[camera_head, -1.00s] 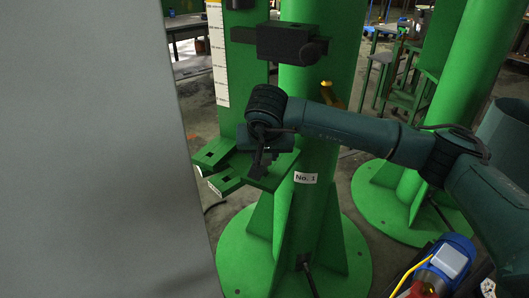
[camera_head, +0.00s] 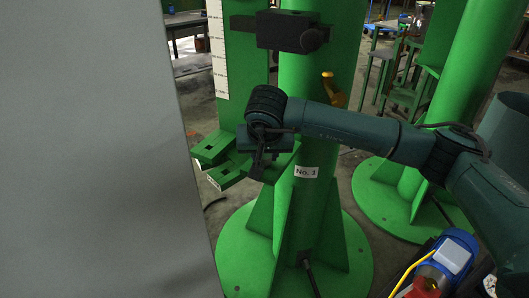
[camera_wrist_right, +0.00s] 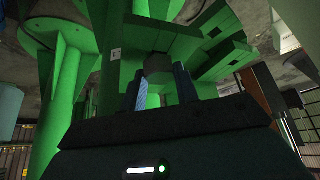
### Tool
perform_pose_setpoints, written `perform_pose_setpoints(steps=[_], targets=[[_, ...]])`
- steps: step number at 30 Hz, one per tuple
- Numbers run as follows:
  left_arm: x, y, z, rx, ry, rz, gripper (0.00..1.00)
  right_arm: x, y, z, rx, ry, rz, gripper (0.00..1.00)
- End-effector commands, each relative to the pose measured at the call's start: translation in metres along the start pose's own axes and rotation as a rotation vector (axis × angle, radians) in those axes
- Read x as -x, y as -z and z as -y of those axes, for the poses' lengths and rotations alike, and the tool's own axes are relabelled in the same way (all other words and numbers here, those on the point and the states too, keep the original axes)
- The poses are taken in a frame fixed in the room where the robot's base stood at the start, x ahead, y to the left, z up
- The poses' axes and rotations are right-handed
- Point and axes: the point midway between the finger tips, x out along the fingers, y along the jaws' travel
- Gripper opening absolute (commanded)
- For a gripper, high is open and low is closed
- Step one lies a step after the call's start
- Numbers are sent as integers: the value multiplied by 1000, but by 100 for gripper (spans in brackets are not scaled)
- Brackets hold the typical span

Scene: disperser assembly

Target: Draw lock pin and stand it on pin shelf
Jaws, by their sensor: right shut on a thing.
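Two green shelf plates with square holes, the likely pin shelf (camera_head: 213,149), stick out to the left of the gripper. I cannot tell whether the held piece touches a plate. My left gripper is out of view.
The green column (camera_head: 302,90) has a dark clamp block (camera_head: 290,31) above my arm and a yellow-orange handle (camera_head: 328,80) behind it. A grey panel (camera_head: 90,150) fills the left side. A blue and red machine (camera_head: 450,260) stands at lower right.

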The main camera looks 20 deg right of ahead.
Motion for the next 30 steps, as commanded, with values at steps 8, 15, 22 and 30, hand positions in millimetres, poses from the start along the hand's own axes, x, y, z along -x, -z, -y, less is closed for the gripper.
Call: perform_pose_setpoints(steps=[8,15,22,30], targets=[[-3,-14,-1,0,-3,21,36,-7,-3,0,-1,1,-2,0],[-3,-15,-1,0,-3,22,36,-7,-4,0,-1,1,-2,44],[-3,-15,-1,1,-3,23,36,-7,-4,0,0,0,-1,56],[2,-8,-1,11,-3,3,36,-8,-4,0,0,-1,1,56]])
